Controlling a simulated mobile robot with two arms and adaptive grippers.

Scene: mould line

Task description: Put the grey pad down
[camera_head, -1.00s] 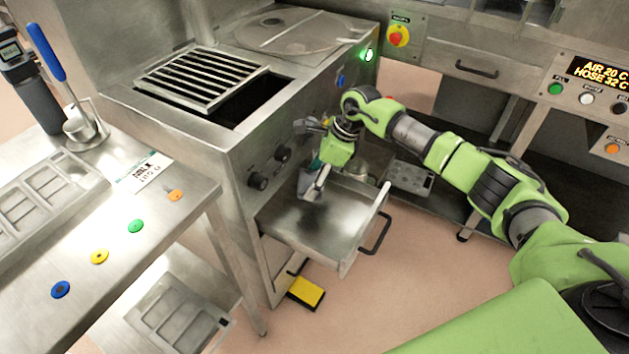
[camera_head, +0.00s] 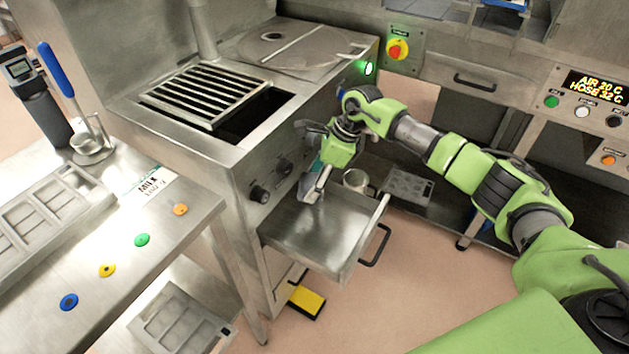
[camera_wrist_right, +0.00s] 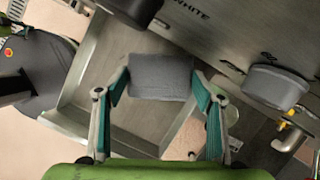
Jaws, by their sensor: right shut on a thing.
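My right gripper (camera_head: 312,192) reaches down over the open metal drawer (camera_head: 338,262) of the steel machine. It is shut on the grey pad, a small dull grey block. In the right wrist view the grey pad (camera_wrist_right: 160,77) spans between the two teal-and-grey fingers, with the drawer's bare floor and raised rim (camera_wrist_right: 85,75) behind it. Whether the pad touches the drawer floor cannot be told. In the head view the pad is mostly hidden by the fingers. My left gripper is not in view.
The machine front with knobs (camera_head: 259,194) stands close behind the gripper. A grey cup (camera_head: 355,180) stands beyond the drawer's right side. A yellow pedal (camera_head: 307,300) lies below. A steel table (camera_head: 120,295) with coloured discs is at left.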

